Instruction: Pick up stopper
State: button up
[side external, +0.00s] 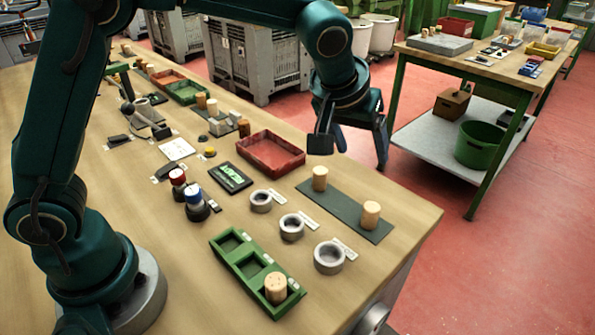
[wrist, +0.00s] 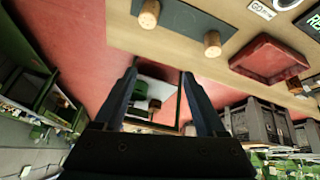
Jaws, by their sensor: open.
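My gripper (side external: 352,160) is open and empty in the side view, in the air near the table's right edge, above and beyond the dark mat. Its two fingers (wrist: 160,92) also show apart in the wrist view. A cork stopper (side external: 320,178) stands upright on the dark mat (side external: 345,207), and a second stopper (side external: 371,214) stands near the mat's other end. Both show at the top of the wrist view, one at centre left (wrist: 149,14) and one at centre right (wrist: 212,44). A third stopper (side external: 275,287) stands in the front compartment of the green tray (side external: 226,243).
Three grey rings (side external: 291,226) with white labels lie between mat and green tray. A red tray (side external: 271,153) stands behind the mat. Blue-topped (side external: 194,197) and red-topped (side external: 177,178) items stand left. Bare wood (side external: 405,235) lies right of the mat.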

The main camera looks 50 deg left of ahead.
aim_at(370, 208)
jog(key=shift+m+g, duration=0.7)
jog(key=shift+g, duration=0.1)
jog(key=d+f, duration=0.1)
jog(key=f, duration=0.2)
jog(key=d+f, duration=0.1)
jog(key=f, duration=0.1)
jog(key=d+f, duration=0.1)
jog(key=f, duration=0.2)
jog(key=shift+s+d+f, duration=0.2)
jog(key=shift+d+f, duration=0.15)
jog(key=shift+d, duration=0.05)
jog(key=shift+x, duration=2.2)
grip_shut()
